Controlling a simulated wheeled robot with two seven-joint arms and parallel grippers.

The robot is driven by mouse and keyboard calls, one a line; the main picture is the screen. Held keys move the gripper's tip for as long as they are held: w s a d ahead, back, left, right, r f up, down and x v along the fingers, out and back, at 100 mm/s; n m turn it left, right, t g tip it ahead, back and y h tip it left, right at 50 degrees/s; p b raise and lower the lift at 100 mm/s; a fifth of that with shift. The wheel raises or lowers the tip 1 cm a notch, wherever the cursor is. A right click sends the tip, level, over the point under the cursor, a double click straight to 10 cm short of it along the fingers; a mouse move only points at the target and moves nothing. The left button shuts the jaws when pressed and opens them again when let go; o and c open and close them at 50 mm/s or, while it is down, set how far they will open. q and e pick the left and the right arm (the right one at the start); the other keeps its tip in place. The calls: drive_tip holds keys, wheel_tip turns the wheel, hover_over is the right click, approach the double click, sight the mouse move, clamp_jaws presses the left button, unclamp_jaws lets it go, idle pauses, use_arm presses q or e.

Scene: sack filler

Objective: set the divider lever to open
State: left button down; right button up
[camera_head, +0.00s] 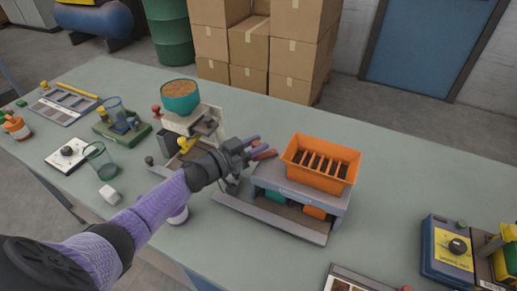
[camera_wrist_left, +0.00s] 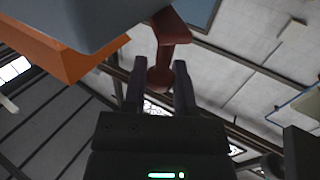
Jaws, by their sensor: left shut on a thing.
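The divider (camera_head: 300,192) is a grey machine with an orange slotted hopper (camera_head: 345,180) on top, right of the middle of the table. Its red lever (camera_head: 265,155) sticks out from the left side of the grey body. In the left wrist view the red-brown lever (camera_wrist_left: 170,28) ends in a rounded knob (camera_wrist_left: 159,79) between my fingers. My left gripper (camera_head: 259,147) reaches in from the left and is shut on the lever; it also shows in the left wrist view (camera_wrist_left: 158,75). The fingers partly cover the lever in the head view. My right gripper is not in view.
Left of the divider stands a white machine (camera_head: 186,122) with a teal bowl (camera_head: 180,104) of brown grain. A green base (camera_head: 125,134), glass cups and a dial panel (camera_head: 70,153) lie further left. A blue box with a dial (camera_head: 440,262) stands at the right.

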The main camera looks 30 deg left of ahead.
use_arm(q)
drive_tip(key=shift+w+a+f+m+g+h+b, duration=0.1)
drive_tip(key=shift+w+a+m+g+h+b, duration=0.05)
drive_tip(key=shift+m+g+h+b, duration=0.3)
drive_tip(key=shift+w+a+f+m+g+h+b, duration=0.15)
drive_tip(key=shift+m+g+h+b, duration=0.2)
drive_tip(key=shift+h, duration=0.3)
drive_tip(key=shift+r+m+h+b, duration=0.2)
drive_tip(key=shift+m+h+b, duration=0.2)
drive_tip(key=shift+h+b, duration=0.15)
drive_tip(key=shift+c, duration=2.1)
unclamp_jaws()
